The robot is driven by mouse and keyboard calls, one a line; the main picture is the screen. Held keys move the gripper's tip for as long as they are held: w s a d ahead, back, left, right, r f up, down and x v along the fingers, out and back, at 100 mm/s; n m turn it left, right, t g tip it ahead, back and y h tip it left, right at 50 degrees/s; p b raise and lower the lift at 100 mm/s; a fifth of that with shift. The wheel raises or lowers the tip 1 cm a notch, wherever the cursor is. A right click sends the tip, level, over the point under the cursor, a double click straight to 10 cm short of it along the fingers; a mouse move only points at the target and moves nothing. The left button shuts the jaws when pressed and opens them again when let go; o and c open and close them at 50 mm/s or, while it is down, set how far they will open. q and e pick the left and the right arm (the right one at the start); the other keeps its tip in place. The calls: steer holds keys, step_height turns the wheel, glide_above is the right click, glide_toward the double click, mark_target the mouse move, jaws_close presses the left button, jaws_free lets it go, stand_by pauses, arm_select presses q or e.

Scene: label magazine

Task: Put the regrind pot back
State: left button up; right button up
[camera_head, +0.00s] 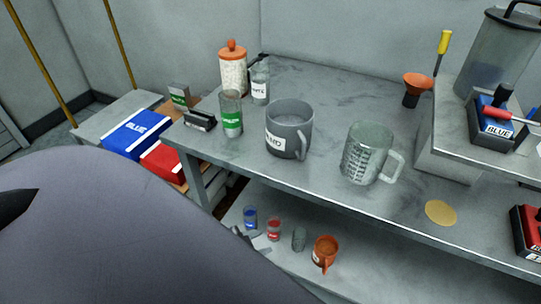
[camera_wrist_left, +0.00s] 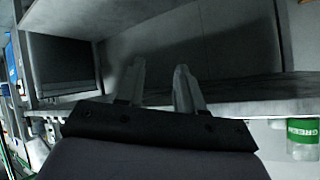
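A grey mug-like pot (camera_head: 289,128) with a handle and a white label, only partly legible as "…IND", stands upright on the upper worktop (camera_head: 330,95). It is probably the regrind pot. My left gripper (camera_head: 250,240) shows small and partly hidden behind my large dark arm link, low by the lower shelf (camera_head: 283,270), well below the pot. In the left wrist view its two fingers (camera_wrist_left: 158,72) are apart with nothing between them. My right gripper is not in view.
A clear measuring jug (camera_head: 368,152), a green-labelled cup (camera_head: 231,113) and an orange-lidded jar (camera_head: 233,70) stand on the worktop. Small blue (camera_head: 250,218), red (camera_head: 274,229) and grey (camera_head: 299,239) cups and an orange mug (camera_head: 325,253) are on the lower shelf.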

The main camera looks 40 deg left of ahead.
arm_select(q)
steer(key=s+d+f+n, duration=0.2)
steer(key=d+f+n, duration=0.1)
steer(key=d, duration=0.3)
steer(key=shift+s+f+n+h, duration=0.2)
steer(key=shift+f+n+h, duration=0.1)
steer(key=shift+f, duration=0.2)
steer(key=shift+d, duration=0.1)
step_height(320, 180, up, 4)
steer(key=p, duration=0.3)
steer(key=shift+f+p, duration=0.1)
steer(key=shift+p, duration=0.3)
